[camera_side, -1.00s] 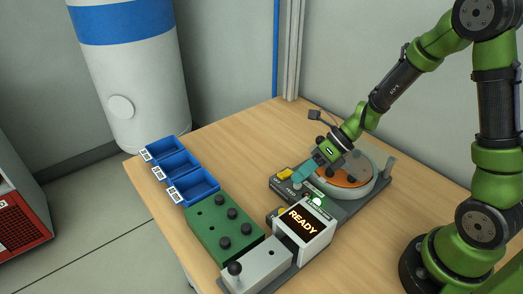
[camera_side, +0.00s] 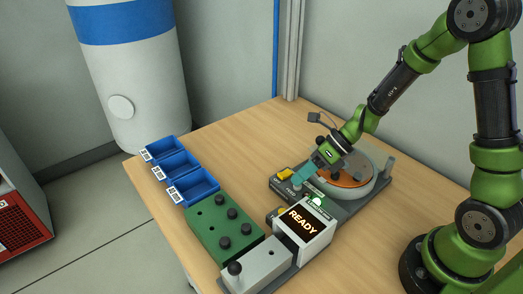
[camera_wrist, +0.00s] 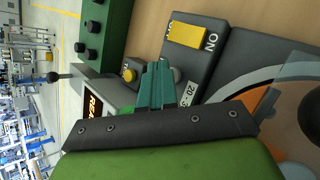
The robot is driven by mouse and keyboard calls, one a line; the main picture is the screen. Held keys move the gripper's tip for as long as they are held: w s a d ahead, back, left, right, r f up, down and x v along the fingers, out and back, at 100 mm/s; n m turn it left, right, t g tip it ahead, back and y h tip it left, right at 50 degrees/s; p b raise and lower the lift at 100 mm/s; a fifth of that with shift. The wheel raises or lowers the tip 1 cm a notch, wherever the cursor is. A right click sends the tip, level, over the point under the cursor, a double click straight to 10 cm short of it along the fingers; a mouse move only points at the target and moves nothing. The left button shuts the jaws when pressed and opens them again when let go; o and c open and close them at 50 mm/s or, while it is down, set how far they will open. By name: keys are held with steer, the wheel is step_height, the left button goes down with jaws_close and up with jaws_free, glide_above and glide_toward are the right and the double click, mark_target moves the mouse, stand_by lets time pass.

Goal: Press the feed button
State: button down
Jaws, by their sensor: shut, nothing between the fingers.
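The control box (camera_side: 277,186) carries a yellow rocker switch (camera_side: 284,174), with a small "FEED"-like label in front of it. A small pale button (camera_side: 297,187) seems to sit by that label, right under my fingertips. My gripper (camera_side: 297,180) has its teal fingers closed together, pointing down and left at the box. Whether the tips touch the button I cannot tell. In the wrist view my shut fingers (camera_wrist: 158,68) cover that part of the box; the yellow rocker (camera_wrist: 187,35) marked "ON" lies beside them.
A display (camera_side: 303,222) reads "READY", with a green light (camera_side: 317,198) behind it. A yellow round button (camera_wrist: 129,74) is near the display. A round bowl feeder (camera_side: 371,187) stands right of the box. A green block with black knobs (camera_side: 207,230) and blue bins (camera_side: 195,184) stand left.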

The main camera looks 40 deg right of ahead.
steer(key=shift+r, duration=3.4)
steer(key=s+d+r+n+t+h, duration=0.1)
steer(key=s+r+n+h, duration=0.2)
steer(key=n, duration=1.1)
steer(key=s+d+r+n+t+h, duration=0.2)
steer(key=s+r+n+h, duration=0.1)
steer(key=s+r+n, duration=0.6)
steer(key=n, duration=0.4)
steer(key=shift+r+n, duration=0.35)
steer(key=shift+n, duration=0.05)
